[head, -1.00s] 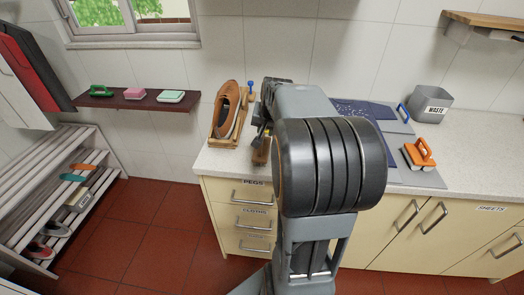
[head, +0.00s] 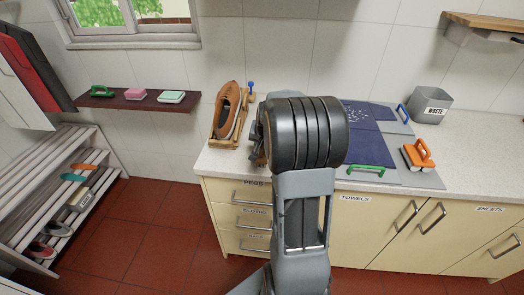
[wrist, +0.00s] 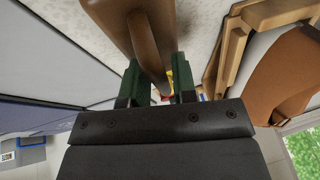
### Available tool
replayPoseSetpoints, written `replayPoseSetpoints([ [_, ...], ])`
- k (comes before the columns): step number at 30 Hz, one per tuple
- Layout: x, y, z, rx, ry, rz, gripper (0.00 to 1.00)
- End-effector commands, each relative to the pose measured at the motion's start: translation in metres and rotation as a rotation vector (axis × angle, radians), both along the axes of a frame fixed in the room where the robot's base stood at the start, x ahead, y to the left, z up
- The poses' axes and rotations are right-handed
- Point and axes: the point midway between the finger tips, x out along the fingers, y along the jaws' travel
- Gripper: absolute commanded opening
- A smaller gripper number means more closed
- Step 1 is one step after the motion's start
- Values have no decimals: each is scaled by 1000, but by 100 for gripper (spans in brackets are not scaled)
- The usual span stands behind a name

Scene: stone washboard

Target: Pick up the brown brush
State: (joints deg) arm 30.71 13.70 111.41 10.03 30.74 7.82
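The brown brush (wrist: 148,42) fills the top middle of the wrist view, with a wide block and a narrower handle-like part. My gripper (wrist: 157,82) has its two dark green fingers on either side of that narrower part. The left finger is close against it or touching. A gap with something yellow behind shows by the right finger, so the fingers look open around the brush. In the head view my arm hides the gripper and nearly all of the brush; only a sliver of brown shows at the arm's left edge.
A brown oval piece in a wooden frame (head: 218,138) stands left of my arm on the counter (head: 468,150). A blue-topped peg (head: 250,86) is behind. Grey boards with dark blue cloth (head: 362,148), an orange-handled tool (head: 417,154) and a WASTE bin (head: 431,104) are to the right.

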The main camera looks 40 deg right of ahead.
Motion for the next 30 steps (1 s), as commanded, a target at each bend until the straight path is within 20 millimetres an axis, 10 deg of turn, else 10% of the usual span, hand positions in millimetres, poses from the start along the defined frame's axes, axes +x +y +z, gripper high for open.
replayPoseSetpoints([
  [13,0,0,0,0,0,1,0],
  [30,1,0,15,-2,-3,2,0],
])
